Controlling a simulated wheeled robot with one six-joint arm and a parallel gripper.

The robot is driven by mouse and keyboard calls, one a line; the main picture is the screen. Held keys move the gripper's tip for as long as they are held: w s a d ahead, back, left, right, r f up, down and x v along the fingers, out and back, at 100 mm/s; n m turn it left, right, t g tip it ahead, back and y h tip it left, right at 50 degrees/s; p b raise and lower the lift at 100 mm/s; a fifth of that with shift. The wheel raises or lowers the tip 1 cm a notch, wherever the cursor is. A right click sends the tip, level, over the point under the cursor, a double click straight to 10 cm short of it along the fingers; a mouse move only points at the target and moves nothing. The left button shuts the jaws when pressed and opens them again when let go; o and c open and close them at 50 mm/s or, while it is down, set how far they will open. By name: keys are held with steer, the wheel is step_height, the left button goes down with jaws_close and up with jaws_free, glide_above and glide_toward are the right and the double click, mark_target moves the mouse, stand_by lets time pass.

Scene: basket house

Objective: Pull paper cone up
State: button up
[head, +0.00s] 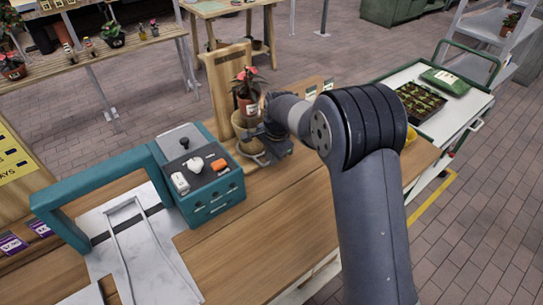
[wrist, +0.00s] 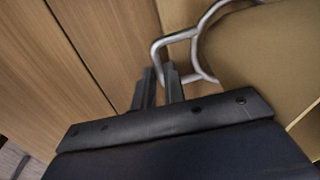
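A brown paper cone (head: 238,122) stands on the wooden workbench in a metal wire holder (head: 256,158). A potted plant with red leaves (head: 247,84) shows right at the cone's top. In the wrist view a large tan curved surface, the cone (wrist: 265,58), fills the upper right, with the wire holder (wrist: 172,38) around its left side. My gripper (wrist: 159,75) has its fingertips at the wire loop, left of the cone. A narrow gap shows between the fingers; whether they grip the wire is unclear. In the head view my gripper (head: 268,142) is partly hidden by my arm.
A wooden board (head: 218,88) stands upright behind the cone. A teal machine (head: 205,190) with a knob and small items sits to the left on the workbench (head: 235,250). A cart (head: 447,110) with a seedling tray stands at right. The bench front is clear.

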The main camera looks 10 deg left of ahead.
jaws_close()
step_height(320, 180, up, 13)
steer(key=p, duration=0.6)
steer(key=shift+f, duration=0.2)
steer(key=shift+w, duration=0.1)
steer(key=shift+o, duration=1.1)
jaws_free()
steer(key=shift+r, duration=0.1)
steer(key=shift+o, duration=1.3)
